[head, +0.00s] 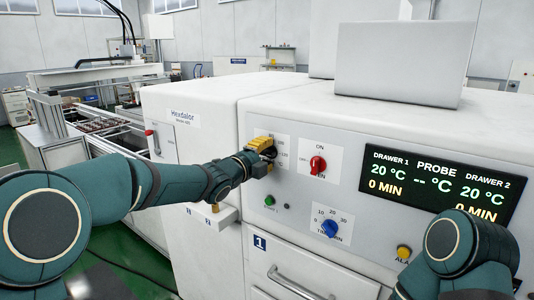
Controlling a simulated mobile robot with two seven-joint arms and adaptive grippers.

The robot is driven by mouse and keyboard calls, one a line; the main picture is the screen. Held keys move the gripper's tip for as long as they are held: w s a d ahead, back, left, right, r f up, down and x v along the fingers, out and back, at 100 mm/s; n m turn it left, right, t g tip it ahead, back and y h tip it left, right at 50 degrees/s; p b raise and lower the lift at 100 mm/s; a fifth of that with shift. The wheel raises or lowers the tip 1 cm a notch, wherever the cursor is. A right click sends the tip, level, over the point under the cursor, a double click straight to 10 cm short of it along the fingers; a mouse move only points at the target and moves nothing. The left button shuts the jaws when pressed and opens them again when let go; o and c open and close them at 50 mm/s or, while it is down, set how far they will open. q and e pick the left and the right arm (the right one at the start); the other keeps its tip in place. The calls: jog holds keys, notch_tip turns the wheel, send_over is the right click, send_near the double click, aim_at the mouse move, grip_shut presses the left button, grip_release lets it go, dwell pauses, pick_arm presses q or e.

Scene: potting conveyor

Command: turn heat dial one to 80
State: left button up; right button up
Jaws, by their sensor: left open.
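Heat dial one's white scale plate (284,156) is on the left part of the white machine's front panel, with part of its numbers showing. My left gripper (262,146) is at this plate and covers the dial, so I cannot see the dial's pointer or setting. The gripper is open. Its yellow, ridged end lies over the plate, and I cannot tell whether it touches the dial. My right gripper is out of view; only part of my right arm shows at the lower right.
A red ON switch (318,165) and a blue timer dial (329,228) are close by. The display (434,188) reads 20 °C and 0 MIN for both drawers. A yellow alarm button (404,252) and a drawer handle (300,284) are lower down.

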pick_arm(q)
jog(key=shift+w+d, duration=0.2)
jog(key=shift+w, duration=0.05)
jog(key=shift+c, duration=0.4)
grip_shut()
